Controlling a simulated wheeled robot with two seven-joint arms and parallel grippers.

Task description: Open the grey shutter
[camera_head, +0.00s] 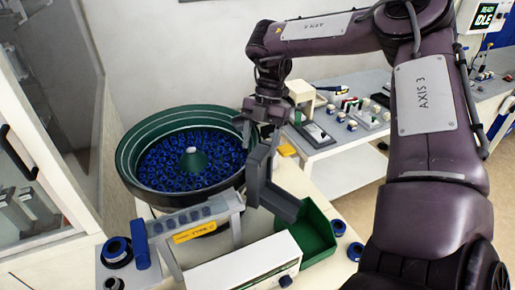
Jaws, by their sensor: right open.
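My right gripper (266,118) reaches down from the upper right, beside the right rim of the bowl feeder (128,160). It is open, and I see nothing held in it. Just below it is a grey angled part (262,170), made of an upright plate and a sloping trough, between the bowl and a green bin (315,238). This may be the grey shutter, but I cannot tell for sure. The gripper overlaps its upper end in the picture; whether they touch is unclear. My left gripper is out of view.
The bowl holds many blue rings. In front are a grey bracket with a yellow label (194,233) and a white box (240,268). Loose blue rings (338,227) lie right of the bin. A glass-doored cabinet stands left. A side table (345,135) bears small parts.

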